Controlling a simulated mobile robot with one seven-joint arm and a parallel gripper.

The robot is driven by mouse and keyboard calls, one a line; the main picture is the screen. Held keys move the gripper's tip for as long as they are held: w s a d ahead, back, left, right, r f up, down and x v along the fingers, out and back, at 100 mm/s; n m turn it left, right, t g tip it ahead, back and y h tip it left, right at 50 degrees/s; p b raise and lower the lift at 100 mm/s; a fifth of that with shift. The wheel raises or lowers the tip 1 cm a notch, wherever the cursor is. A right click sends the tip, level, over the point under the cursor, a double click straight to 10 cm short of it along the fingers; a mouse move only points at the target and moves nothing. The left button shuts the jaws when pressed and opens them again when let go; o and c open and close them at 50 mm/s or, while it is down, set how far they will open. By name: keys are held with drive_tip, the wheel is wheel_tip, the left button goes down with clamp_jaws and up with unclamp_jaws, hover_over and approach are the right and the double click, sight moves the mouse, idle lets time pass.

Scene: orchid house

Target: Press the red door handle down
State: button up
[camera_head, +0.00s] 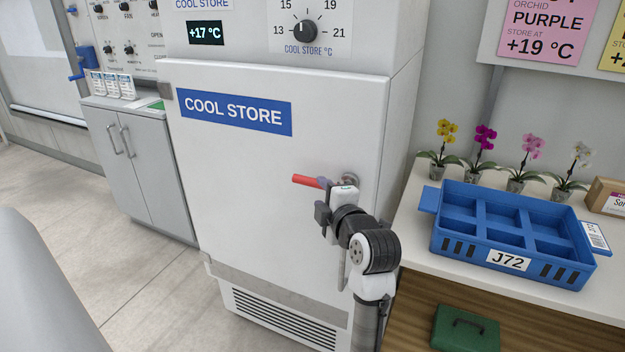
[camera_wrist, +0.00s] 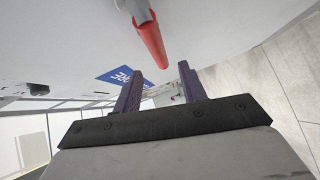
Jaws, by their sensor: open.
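The red door handle (camera_head: 306,181) sticks out to the left from its grey mount on the right side of the white cool store door (camera_head: 230,170). It looks about level. My gripper (camera_head: 323,184) is at the handle in the head view and hides part of it. In the wrist view the red handle (camera_wrist: 149,40) comes down from the top, just beyond the fingertips. My gripper (camera_wrist: 158,80) is open there, with its two purple fingers apart and nothing between them. I cannot tell whether a finger touches the handle.
A bench on the right bears a blue crate (camera_head: 440,243) marked J72 and several potted orchids (camera_head: 516,178). A green box (camera_head: 465,330) is below. A grey cabinet (camera_head: 140,165) stands left of the cool store. The floor (camera_head: 140,270) in front is clear.

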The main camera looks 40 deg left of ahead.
sight(313, 185)
drive_tip(key=p+x, duration=0.1)
drive_tip(key=x, duration=0.6)
drive_tip(key=shift+w+a, duration=0.1)
drive_tip(key=shift+a, duration=0.1)
clamp_jaws()
